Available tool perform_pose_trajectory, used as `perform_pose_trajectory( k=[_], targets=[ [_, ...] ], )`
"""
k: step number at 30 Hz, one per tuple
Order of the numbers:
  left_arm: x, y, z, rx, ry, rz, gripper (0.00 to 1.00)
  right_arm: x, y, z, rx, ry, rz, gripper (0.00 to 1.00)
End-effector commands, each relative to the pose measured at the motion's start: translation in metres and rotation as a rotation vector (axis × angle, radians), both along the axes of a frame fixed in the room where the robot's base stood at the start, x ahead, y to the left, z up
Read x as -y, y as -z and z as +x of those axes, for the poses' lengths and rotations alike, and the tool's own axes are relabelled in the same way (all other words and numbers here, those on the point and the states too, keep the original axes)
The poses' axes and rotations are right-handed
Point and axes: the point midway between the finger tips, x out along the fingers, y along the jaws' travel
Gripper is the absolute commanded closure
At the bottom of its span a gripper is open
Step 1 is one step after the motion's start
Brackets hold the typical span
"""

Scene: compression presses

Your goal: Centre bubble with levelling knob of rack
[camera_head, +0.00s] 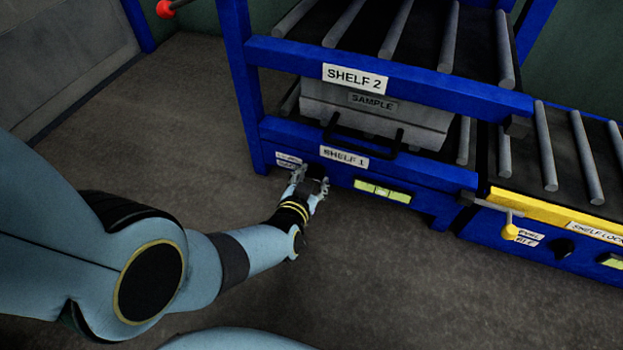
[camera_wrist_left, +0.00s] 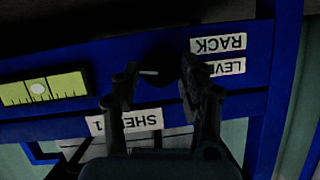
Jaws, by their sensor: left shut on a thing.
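The rack is a blue frame (camera_head: 400,172) with a "SHELF 1" label. Its levelling knob (camera_wrist_left: 158,70) is dark and round with a pale mark; it sits beside the "LEVEL RACK" labels in the left wrist view, which shows the rack upside down. My left gripper (camera_head: 314,181) is at the rack's lower front beam and hides the knob in the head view. In the left wrist view its fingers (camera_wrist_left: 160,85) are shut on the knob, one on each side. The yellow-green level vial (camera_head: 382,192) is to the right of the gripper. Its pale bubble (camera_wrist_left: 38,88) appears near the vial's middle, between dark lines.
A grey sample case (camera_head: 375,112) with a black handle (camera_head: 363,140) sits on shelf 1. At right stands a blue and yellow roller unit (camera_head: 560,215) with a yellow-knobbed lever (camera_head: 510,231). Bare floor (camera_head: 385,275) lies in front.

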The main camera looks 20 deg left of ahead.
Motion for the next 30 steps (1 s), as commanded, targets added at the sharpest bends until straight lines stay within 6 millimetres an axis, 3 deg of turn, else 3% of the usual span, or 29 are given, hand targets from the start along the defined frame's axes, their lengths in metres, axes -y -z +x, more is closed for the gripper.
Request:
perform_pose_trajectory(
  k=[10, 11, 16, 30],
  targets=[
    [0.0002, 0.0007, -0.0008, -0.001, 0.001, 0.004, 0.90, 0.0000, 0.0000, 0.0000, 0.000, 0.000, 0.000, 1.00],
    [0.0002, 0.0006, -0.0008, -0.001, 0.001, 0.003, 0.56, 0.0000, 0.0000, 0.0000, 0.000, 0.000, 0.000, 1.00],
    [0.0001, 0.0005, -0.0005, -0.001, 0.001, 0.003, 0.35, 0.0000, 0.0000, 0.0000, 0.000, 0.000, 0.000, 1.00],
    [-0.0012, 0.0000, -0.0002, -0.003, 0.002, -0.074, 0.35, 0.0003, -0.0005, 0.0003, 0.002, 0.002, 0.002, 1.00]
  ],
)
